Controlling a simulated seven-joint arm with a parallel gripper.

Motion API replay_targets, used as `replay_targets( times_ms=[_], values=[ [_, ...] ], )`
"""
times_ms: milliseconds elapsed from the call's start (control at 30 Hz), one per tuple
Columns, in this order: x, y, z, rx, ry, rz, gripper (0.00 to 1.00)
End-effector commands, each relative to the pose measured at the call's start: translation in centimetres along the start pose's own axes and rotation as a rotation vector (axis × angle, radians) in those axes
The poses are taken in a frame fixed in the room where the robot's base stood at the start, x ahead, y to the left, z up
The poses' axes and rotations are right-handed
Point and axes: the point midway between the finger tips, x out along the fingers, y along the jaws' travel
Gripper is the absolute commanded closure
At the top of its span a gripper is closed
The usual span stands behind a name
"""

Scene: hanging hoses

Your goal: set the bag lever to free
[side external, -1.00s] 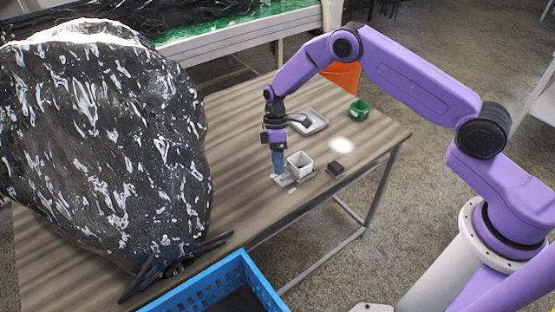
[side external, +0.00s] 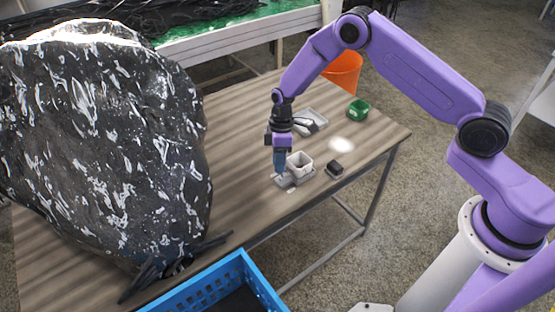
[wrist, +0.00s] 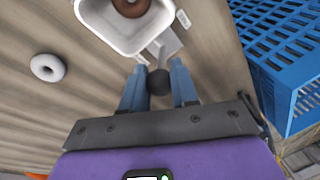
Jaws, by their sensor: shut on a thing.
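A small grey lever fixture (side external: 287,182) sits on the wooden table, beside a white square cup (side external: 301,160). In the wrist view, a dark round knob (wrist: 159,82) is at the end of a pale grey bar (wrist: 158,50) next to the white cup (wrist: 88,12), which has a brown round thing inside. My gripper (side external: 279,171) points down at the fixture.
A large dark, white-flecked bag (side external: 100,150) fills the left. A blue crate (side external: 235,285) stands in front. A white ring (wrist: 47,67) lies on clear tabletop.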

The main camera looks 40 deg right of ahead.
Motion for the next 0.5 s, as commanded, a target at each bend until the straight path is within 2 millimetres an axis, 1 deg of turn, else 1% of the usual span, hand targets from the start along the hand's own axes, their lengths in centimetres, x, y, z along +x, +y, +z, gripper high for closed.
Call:
replay_targets(
  times_ms=[500],
  values=[
    [-0.2,-1.5,0.8,-0.044,0.124,0.233,1.00]
  ],
)
